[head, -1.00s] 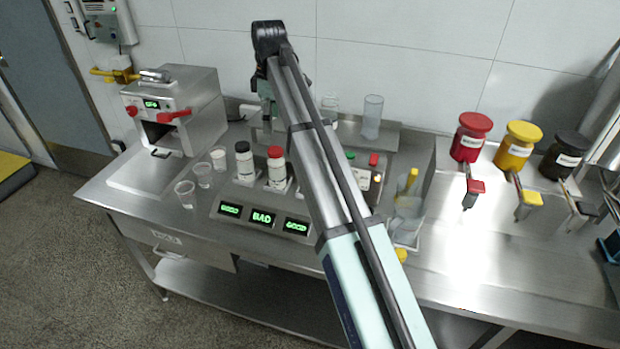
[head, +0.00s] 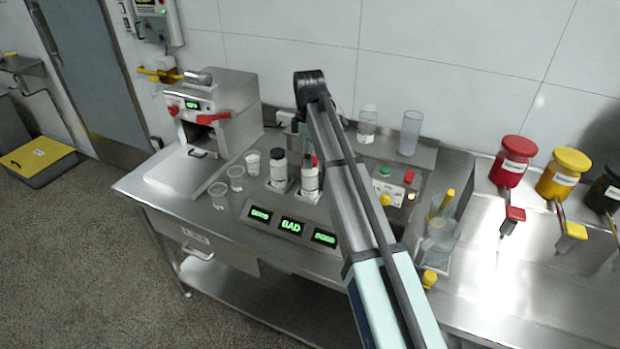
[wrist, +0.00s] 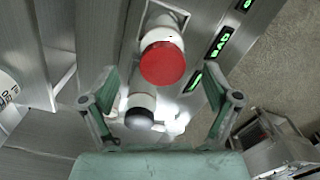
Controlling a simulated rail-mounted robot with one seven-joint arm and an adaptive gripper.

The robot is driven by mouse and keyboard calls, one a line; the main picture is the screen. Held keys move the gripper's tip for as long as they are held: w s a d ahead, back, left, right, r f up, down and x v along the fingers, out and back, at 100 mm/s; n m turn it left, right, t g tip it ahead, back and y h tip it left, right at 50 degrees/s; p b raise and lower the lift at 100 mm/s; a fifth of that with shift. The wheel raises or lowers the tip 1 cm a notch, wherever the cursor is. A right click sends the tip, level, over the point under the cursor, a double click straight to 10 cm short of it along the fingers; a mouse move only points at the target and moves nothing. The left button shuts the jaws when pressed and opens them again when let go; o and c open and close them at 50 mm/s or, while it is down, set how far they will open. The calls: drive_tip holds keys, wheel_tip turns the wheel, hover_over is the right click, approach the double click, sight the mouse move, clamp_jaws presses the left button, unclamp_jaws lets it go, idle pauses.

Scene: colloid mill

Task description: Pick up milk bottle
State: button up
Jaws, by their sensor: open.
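Two white bottles stand in the metal test station, one with a black cap (head: 278,170) and one with a red cap (head: 309,182). Their labels are too small to read, so I cannot tell which is milk. My arm partly hides the red-capped bottle in the head view. In the wrist view, the red-capped bottle (wrist: 163,62) is seen from above, ahead of my fingers at the picture's middle. The black-capped bottle (wrist: 140,110) is below it, between the fingers in the picture. My gripper (wrist: 163,108) is open and empty; the head view does not show its fingers.
Green displays (head: 290,226) front the station; the middle one reads BAD. Clear cups (head: 236,178) stand to the left, beside a steel machine (head: 215,110). Clear vessels (head: 411,132) stand on the back shelf. Red and yellow jars (head: 513,160) are at right.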

sight(310, 179)
drive_tip(key=shift+s+d+f+p, duration=0.15)
drive_tip(key=shift+f+p, duration=0.4)
drive_tip(key=shift+f, duration=0.65)
drive_tip(key=shift+s+d+f+p, duration=0.1)
drive_tip(key=shift+f+p, duration=0.4)
drive_tip(key=shift+f, duration=0.7)
drive_tip(key=shift+w+f, duration=0.1)
drive_tip(key=shift+f, duration=0.4)
drive_tip(key=c, duration=1.4)
